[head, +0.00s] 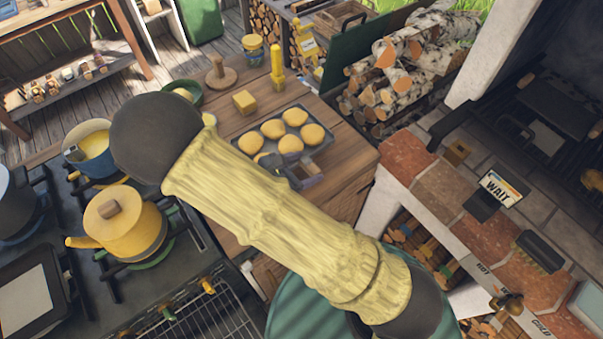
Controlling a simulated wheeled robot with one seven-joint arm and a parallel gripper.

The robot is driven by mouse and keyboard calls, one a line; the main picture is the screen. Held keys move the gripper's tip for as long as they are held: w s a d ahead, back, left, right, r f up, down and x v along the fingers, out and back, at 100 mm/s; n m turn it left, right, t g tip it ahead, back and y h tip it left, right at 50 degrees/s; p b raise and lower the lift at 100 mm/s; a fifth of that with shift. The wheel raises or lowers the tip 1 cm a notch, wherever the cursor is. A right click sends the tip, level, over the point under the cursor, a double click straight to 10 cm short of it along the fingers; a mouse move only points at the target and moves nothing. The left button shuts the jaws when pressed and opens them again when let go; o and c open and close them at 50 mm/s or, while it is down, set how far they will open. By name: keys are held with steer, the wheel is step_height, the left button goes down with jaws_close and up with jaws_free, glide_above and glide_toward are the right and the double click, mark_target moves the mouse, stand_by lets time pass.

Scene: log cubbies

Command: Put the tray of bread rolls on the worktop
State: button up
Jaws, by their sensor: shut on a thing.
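The dark tray (247,141) of several golden bread rolls (290,143) is over the wooden worktop (345,150), in the upper middle of the head view. My gripper (293,172) is at the tray's near right edge and shut on it. My pale yellow arm crosses the picture in front and hides the tray's near left part. I cannot tell whether the tray rests on the wood or hangs just above it.
A yellow block (244,102), a green bowl (186,91), a wooden stand (220,76) and a yellow mill (277,68) stand behind the tray. A brick ledge (440,190) and stacked logs (400,80) are right.

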steer(key=shift+f, duration=0.1)
steer(key=shift+f+p, duration=0.35)
steer(key=shift+f, duration=1.65)
steer(key=o, duration=1.5)
steer(key=shift+c, duration=0.2)
steer(key=b+v, duration=0.3)
steer(key=v, duration=0.9)
